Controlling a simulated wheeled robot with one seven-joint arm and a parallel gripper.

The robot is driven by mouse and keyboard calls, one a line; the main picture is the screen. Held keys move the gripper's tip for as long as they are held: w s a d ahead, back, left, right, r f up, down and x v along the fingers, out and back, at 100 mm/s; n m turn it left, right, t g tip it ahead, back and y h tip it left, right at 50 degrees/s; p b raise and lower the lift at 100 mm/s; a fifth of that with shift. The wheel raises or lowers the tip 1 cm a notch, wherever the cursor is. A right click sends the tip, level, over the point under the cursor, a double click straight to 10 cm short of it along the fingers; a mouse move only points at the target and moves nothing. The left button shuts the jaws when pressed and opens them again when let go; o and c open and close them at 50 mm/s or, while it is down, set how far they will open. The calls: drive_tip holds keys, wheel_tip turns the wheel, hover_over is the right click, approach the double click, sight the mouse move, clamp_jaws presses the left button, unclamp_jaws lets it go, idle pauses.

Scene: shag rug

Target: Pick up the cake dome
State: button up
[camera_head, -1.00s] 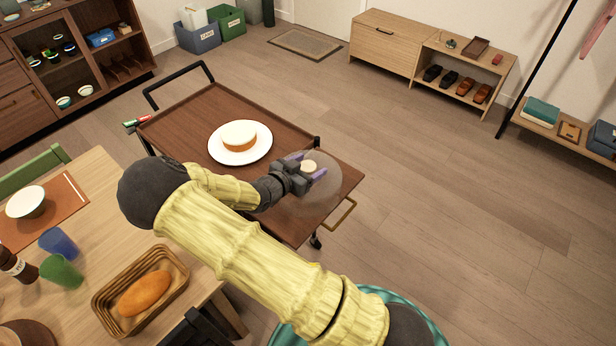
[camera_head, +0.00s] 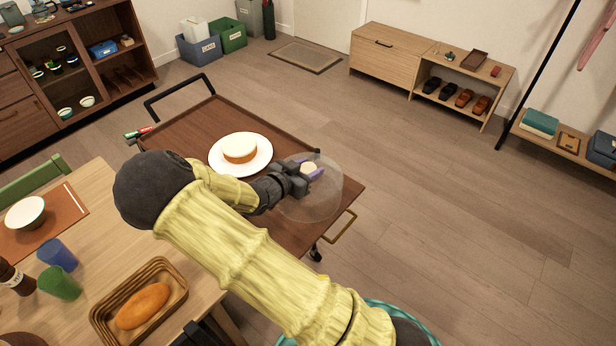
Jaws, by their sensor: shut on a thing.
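The cake dome (camera_head: 325,205) is a clear, faintly visible dome with a pale round knob on top. It is at the right end of the brown trolley (camera_head: 196,128), right of the plate. My gripper (camera_head: 310,169) is shut on the dome's knob, with purple fingertips on either side of it. I cannot tell whether the dome's rim touches the trolley top. A round cake (camera_head: 240,148) with a white top sits uncovered on a white plate (camera_head: 217,161), just left of my gripper.
A wooden table (camera_head: 110,235) at the lower left holds a bread basket (camera_head: 163,308), a blue cup (camera_head: 57,254), a green cup (camera_head: 60,283) and a bowl (camera_head: 25,213). Red and green markers lie at the trolley's left corner. The floor (camera_head: 450,220) to the right is clear.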

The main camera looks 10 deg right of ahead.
wheel_tip(320, 180, up, 6)
drive_tip(key=shift+f, duration=0.1)
idle(0.7)
